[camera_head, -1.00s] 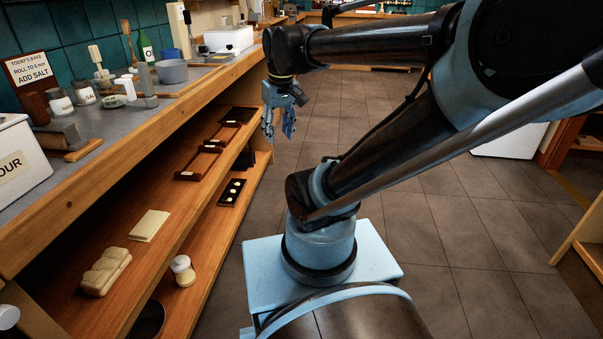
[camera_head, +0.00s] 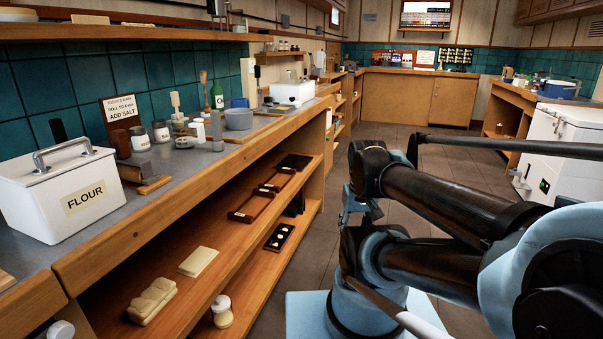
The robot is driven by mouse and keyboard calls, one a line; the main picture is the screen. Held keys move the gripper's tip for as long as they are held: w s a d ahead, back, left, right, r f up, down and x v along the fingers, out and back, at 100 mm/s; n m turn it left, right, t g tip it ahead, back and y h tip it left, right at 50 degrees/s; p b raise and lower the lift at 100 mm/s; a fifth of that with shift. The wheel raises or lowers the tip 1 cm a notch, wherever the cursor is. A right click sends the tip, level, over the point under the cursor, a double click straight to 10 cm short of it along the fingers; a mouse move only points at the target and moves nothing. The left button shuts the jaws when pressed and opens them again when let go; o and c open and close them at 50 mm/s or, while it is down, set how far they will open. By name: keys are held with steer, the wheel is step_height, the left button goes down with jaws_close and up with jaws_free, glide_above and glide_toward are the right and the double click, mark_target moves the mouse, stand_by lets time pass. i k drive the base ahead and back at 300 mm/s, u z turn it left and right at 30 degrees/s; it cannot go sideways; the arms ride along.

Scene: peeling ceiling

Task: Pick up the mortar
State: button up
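A grey-blue bowl (camera_head: 238,119), which may be the mortar, stands upright on the grey worktop at the left, near the wooden front edge. I cannot tell for certain that it is the mortar. My gripper (camera_head: 360,214) hangs over the aisle, to the right of the counter and well apart from the bowl. Its fingers look spread and empty, though my own arm partly hides them.
A white flour box (camera_head: 62,192), jars (camera_head: 140,138), a green bottle (camera_head: 217,94) and a white box (camera_head: 293,93) stand on the counter. Shelves below hold trays (camera_head: 255,206) and a loaf (camera_head: 152,300). The aisle floor is clear.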

mark_target(239, 119)
steer(key=z, duration=0.2)
steer(key=i, duration=1.3)
steer(key=u, duration=0.45)
